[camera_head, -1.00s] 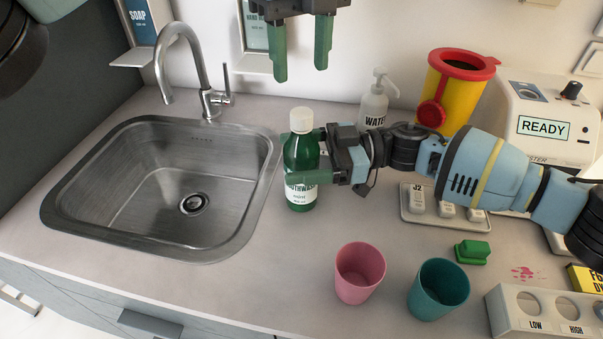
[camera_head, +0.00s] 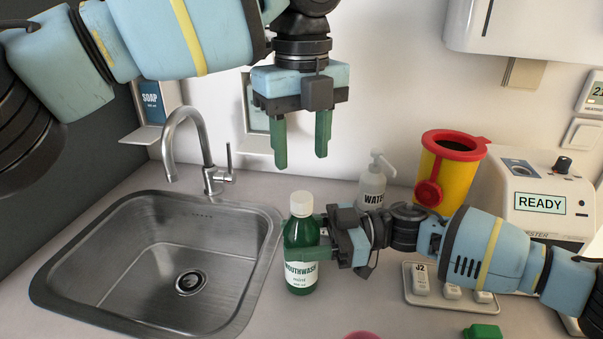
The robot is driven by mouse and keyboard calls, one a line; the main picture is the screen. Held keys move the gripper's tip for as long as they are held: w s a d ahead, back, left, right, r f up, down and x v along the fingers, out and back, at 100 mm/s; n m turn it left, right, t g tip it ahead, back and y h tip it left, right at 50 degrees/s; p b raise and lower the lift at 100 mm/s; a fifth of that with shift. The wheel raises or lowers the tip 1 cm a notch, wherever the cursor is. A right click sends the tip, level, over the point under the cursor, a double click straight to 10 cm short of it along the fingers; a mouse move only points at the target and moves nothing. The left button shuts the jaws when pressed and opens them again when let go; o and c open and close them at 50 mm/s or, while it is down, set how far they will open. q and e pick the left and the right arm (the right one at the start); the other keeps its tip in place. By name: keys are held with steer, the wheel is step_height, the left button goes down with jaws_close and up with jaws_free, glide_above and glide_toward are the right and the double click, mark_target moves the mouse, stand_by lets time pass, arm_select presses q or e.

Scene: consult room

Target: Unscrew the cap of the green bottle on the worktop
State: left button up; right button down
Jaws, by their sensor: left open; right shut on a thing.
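The green mouthwash bottle (camera_head: 302,272) stands upright on the worktop (camera_head: 255,312), just right of the sink. Its white cap (camera_head: 302,203) is on top. My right gripper (camera_head: 310,240) comes in from the right and is shut on the bottle's body below the cap, one finger partly behind it. My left gripper (camera_head: 300,155) is open and empty, pointing down above the bottle. Its fingertips are apart from the cap and higher in the picture.
The steel sink (camera_head: 60,290) and tap (camera_head: 208,165) are at the left. A white pump bottle (camera_head: 372,185), a yellow bin with red lid (camera_head: 440,175) and a READY machine (camera_head: 545,180) stand behind my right arm. A white tray (camera_head: 415,295) lies below it.

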mark_target(302, 196)
arm_select(q)
steer(key=m, duration=0.5)
steer(key=shift+s+d+m, duration=0.1)
steer(key=shift+d+m, duration=0.05)
steer(key=shift+m, duration=0.25)
steer(key=m, duration=0.7)
steer(key=shift+f, duration=4)
steer(key=shift+c, duration=0.3)
